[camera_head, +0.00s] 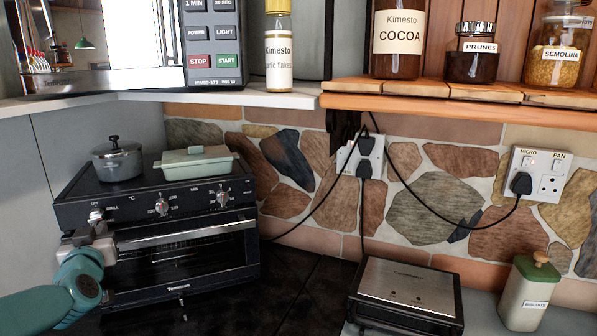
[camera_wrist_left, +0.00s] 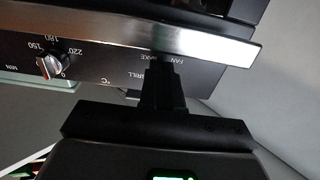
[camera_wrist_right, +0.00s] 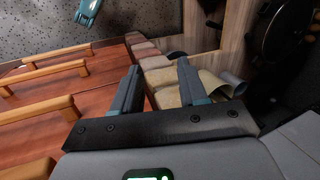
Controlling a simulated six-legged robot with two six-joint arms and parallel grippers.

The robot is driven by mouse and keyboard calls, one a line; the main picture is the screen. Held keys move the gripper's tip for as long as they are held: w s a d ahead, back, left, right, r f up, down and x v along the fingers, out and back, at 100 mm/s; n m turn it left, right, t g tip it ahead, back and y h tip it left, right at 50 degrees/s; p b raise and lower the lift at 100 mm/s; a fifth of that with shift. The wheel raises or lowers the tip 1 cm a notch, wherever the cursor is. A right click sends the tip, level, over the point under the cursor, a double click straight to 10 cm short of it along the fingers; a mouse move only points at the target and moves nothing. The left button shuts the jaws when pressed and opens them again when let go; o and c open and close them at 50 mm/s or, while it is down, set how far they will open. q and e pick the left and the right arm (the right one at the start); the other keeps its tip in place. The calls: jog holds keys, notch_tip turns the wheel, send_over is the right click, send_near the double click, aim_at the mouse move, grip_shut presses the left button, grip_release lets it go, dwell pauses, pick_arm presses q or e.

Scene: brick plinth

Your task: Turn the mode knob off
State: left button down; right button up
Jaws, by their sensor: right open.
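The mode knob (camera_head: 95,216) is the left knob on the front panel of the black toaster oven (camera_head: 180,215). Its pointer is too small to read. My left gripper (camera_head: 98,230) is right at this knob, just below it in the head view. In the left wrist view, the fingers (camera_wrist_left: 162,78) are together in front of the FAN, BAKE and GRILL labels and hide the knob. Whether they touch it cannot be seen. My right gripper (camera_wrist_right: 155,85) is open and empty in the right wrist view, away from the oven.
A temperature knob (camera_wrist_left: 48,66) and another knob (camera_head: 222,198) share the panel. The oven's door handle (camera_wrist_left: 150,32) runs close to my left fingers. A pot (camera_head: 118,163) and a lidded dish (camera_head: 196,163) stand on the oven. Wooden drawers (camera_wrist_right: 60,105) lie left of my right gripper.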

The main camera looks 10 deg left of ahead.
pick_arm(q)
jog(key=shift+r, duration=0.15)
dwell(0.3)
jog(key=shift+w+d+f+b, duration=0.1)
jog(key=shift+d+f+b, duration=0.15)
jog(key=shift+f+b, duration=0.1)
jog(key=b+v, duration=0.1)
jog(key=v, duration=0.5)
jog(key=shift+f+b, duration=0.1)
jog(key=shift+b, duration=0.3)
